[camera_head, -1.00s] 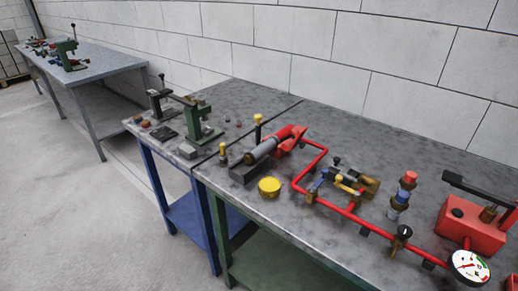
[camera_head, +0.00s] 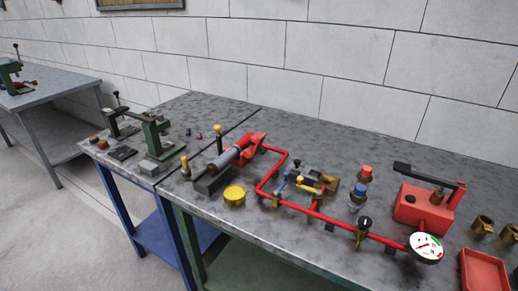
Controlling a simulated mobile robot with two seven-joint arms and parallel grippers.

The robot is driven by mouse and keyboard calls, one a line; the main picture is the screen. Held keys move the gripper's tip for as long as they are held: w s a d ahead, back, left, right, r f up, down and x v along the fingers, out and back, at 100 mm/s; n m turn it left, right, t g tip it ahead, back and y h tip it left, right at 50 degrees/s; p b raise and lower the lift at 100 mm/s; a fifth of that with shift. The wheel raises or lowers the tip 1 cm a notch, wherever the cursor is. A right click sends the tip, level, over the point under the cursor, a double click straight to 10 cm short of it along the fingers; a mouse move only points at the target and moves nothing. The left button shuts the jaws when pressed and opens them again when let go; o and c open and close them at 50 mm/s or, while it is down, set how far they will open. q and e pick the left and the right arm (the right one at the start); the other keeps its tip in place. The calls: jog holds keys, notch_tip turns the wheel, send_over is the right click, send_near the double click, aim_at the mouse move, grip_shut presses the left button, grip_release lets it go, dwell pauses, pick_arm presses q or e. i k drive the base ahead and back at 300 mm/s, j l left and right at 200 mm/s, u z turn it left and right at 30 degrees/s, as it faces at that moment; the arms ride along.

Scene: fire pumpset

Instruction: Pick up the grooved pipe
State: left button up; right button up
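A grey cylindrical pipe (camera_head: 223,159) lies slanted near the middle of the workbench, its far end at a red block (camera_head: 250,148). It may be the grooved pipe, but grooves are too small to make out. A dark block (camera_head: 212,180) sits at its near end. Red piping (camera_head: 268,180) runs from near the red block along the bench to a white dial gauge (camera_head: 426,247). Neither of my grippers is in view.
A yellow round part (camera_head: 234,195) lies in front of the pipe. Brass and blue valves (camera_head: 300,184) stand to its right. A red pump box (camera_head: 423,207) and red tray (camera_head: 484,272) are at right. A green press (camera_head: 157,138) stands at left. The back of the bench is clear.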

aim_at(219, 164)
jog(key=i+j+z, duration=0.1)
jog(key=z, duration=0.35)
jog(key=j+z, duration=0.3)
jog(key=z, duration=0.15)
jog(key=i+j+z, duration=0.1)
jog(key=j+z, duration=0.15)
jog(key=z, duration=0.2)
jog(key=j+z, duration=0.2)
jog(key=z, duration=0.2)
